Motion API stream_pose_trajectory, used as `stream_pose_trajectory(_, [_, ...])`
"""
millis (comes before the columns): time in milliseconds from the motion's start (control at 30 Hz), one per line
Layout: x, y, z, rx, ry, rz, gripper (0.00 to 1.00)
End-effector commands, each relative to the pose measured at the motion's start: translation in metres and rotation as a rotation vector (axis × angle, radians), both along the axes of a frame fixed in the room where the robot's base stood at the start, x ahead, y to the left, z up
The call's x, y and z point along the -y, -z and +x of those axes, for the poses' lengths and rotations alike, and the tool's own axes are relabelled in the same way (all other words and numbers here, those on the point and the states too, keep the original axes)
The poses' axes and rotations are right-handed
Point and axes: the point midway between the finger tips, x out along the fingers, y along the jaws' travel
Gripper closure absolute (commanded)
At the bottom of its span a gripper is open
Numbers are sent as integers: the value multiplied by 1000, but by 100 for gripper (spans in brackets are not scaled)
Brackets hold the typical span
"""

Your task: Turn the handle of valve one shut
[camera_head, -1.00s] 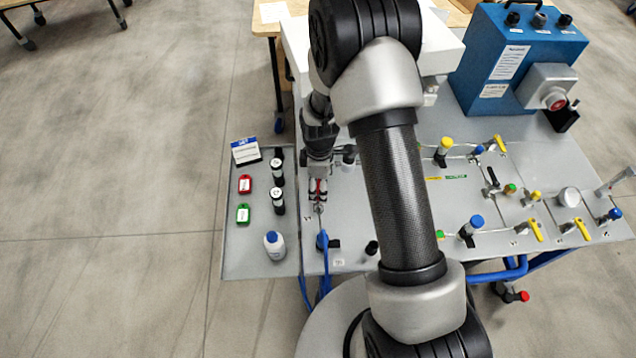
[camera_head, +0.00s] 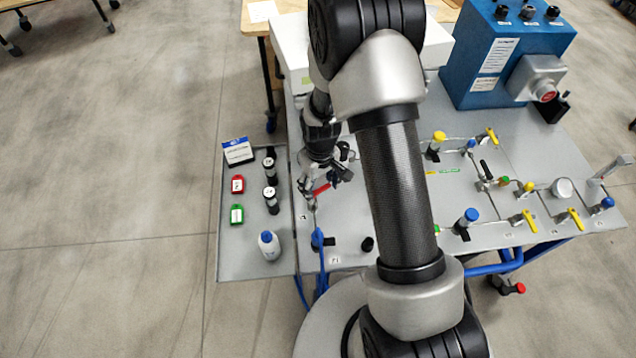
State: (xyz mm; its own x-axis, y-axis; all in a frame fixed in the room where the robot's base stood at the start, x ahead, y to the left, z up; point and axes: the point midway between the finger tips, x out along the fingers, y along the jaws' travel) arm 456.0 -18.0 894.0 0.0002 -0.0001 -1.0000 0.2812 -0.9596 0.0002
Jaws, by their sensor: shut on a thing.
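A valve with a red handle (camera_head: 321,189) stands on the left part of the grey panel; I take it for valve one, though no label on it can be read. The handle lies slanted, its right end going up toward my gripper. My gripper (camera_head: 326,183) is at this handle, turned at an angle, and shut on it. The fingers and arm partly hide the valve body, and my forearm covers the panel to its right.
Yellow-handled valves (camera_head: 530,221) stand at the right. A blue box (camera_head: 490,75) with a red button is at the back. A blue-topped fitting (camera_head: 317,240) stands just in front.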

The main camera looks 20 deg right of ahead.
Motion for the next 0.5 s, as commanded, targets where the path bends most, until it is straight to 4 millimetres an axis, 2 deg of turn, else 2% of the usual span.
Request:
stream_pose_trajectory(200, [1, 0, -5, 0, 194, 0, 63])
stream_pose_trajectory(500, [1, 0, -10, 0, 391, 0, 63])
